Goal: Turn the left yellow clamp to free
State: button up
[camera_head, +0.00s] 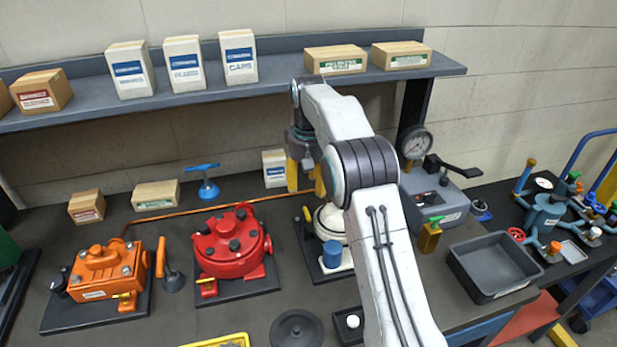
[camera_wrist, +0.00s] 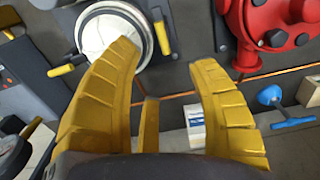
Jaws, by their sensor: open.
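A white round-topped motor (camera_head: 329,220) stands on a dark plate in the middle of the bench, partly hidden by my arm in the head view. Its left yellow clamp (camera_head: 307,214) shows beside the white body. In the wrist view, which is turned about, the white motor (camera_wrist: 103,32) is at the top; one yellow clamp (camera_wrist: 62,70) sticks out left and another yellow piece (camera_wrist: 160,36) shows on its right side. My gripper (camera_wrist: 166,56) is open and empty, its yellow fingers apart. In the head view my gripper (camera_head: 305,176) hangs behind and above the motor.
A red motor (camera_head: 232,245) and an orange motor (camera_head: 105,272) stand to the left. A blue-handled tool (camera_head: 204,184) and a small white box (camera_head: 275,169) are behind. A shelf (camera_head: 250,92) with boxes overhangs the back. A grey bin (camera_head: 494,268) is at right.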

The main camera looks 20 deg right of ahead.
jog(key=shift+r, duration=0.9)
notch_tip(320, 180, down, 7)
jog(key=shift+f, duration=0.2)
jog(key=s+r, duration=0.3)
jog(key=s, duration=1.4)
jog(key=s+r, duration=0.3)
jog(key=s, duration=1.4)
jog(key=r+t, duration=0.1)
jog(key=r, duration=0.1)
jog(key=s+r+t, duration=0.1)
jog(key=t, duration=0.1)
jog(key=s+r+t, duration=0.1)
jog(key=r, duration=0.1)
jog(key=shift+a+r+t, duration=0.3)
jog(key=shift+a, duration=0.05)
